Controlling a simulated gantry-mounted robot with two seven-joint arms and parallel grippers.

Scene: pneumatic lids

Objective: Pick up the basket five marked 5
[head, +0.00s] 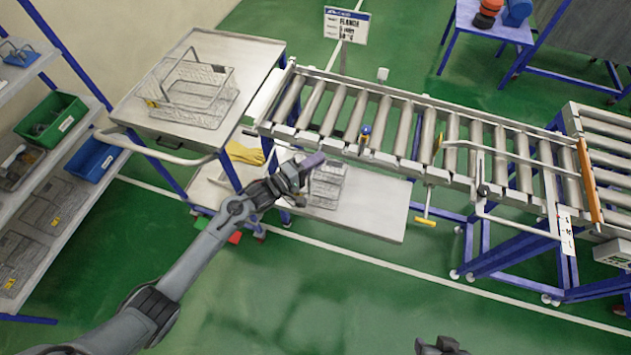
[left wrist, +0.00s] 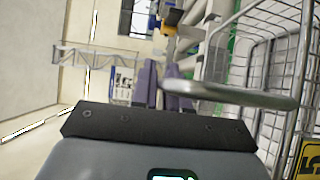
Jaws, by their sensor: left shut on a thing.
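The wire basket marked 5 (head: 327,187) shows in the head view on the low white shelf under the roller conveyor. In the left wrist view, its yellow 5 label (left wrist: 307,160) is at the lower right and its wire wall (left wrist: 285,85) fills the right side. My left gripper (head: 312,163), with purple fingers, is at the top of this basket. In the left wrist view, the fingers (left wrist: 160,88) are closed on the basket's metal handle (left wrist: 230,95). My right gripper (head: 440,347) shows only in part at the bottom edge; its fingers are unclear.
A cart (head: 240,55) at the upper left carries another wire basket (head: 190,92). The conveyor (head: 400,125) lies above and behind the low shelf (head: 375,212). A storage rack (head: 70,180) with bins stands at the left. The green floor in front is clear.

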